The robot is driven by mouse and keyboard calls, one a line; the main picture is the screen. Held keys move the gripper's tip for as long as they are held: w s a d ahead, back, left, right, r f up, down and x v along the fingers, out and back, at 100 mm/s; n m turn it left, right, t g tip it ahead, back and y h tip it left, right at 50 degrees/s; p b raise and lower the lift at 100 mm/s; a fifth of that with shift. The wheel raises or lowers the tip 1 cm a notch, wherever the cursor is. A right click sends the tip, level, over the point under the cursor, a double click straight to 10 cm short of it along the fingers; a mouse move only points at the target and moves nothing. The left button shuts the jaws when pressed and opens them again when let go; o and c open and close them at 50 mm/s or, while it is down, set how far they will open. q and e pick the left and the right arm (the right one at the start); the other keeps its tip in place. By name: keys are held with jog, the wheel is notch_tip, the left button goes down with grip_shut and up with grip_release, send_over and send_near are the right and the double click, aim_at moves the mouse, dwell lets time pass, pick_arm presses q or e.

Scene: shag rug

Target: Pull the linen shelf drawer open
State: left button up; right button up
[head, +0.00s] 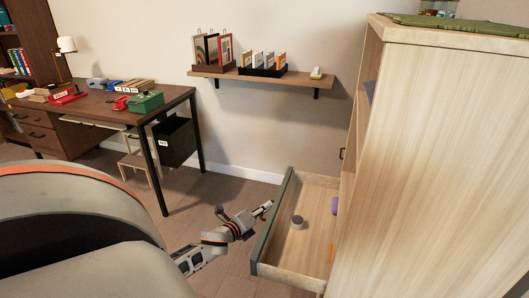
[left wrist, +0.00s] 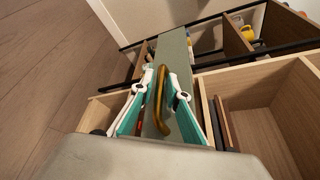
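The linen shelf (head: 440,130) is a tall light-wood cabinet at the right of the head view. Its low drawer (head: 310,252) stands well out from it, with a dark green front (head: 274,222) and a pale wood inside. My left gripper (head: 266,208) is at the outer side of this front. In the left wrist view, the gripper's teal and white fingers (left wrist: 157,74) lie on either side of a curved brass handle (left wrist: 158,105) on the green front (left wrist: 175,50). Their tips appear to close on the handle. My right gripper is not in view.
A small grey round item (head: 297,221) lies in the drawer. A dark wood desk (head: 100,103) stands at the left with a dark bin (head: 174,142) under its right end. A wall shelf (head: 262,76) holds frames and cards. Bare floor (head: 230,195) lies between desk and drawer.

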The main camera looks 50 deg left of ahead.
pick_arm(q)
jog(key=v, duration=1.2)
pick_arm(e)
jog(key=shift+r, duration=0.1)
pick_arm(q)
jog(key=shift+d, duration=0.1)
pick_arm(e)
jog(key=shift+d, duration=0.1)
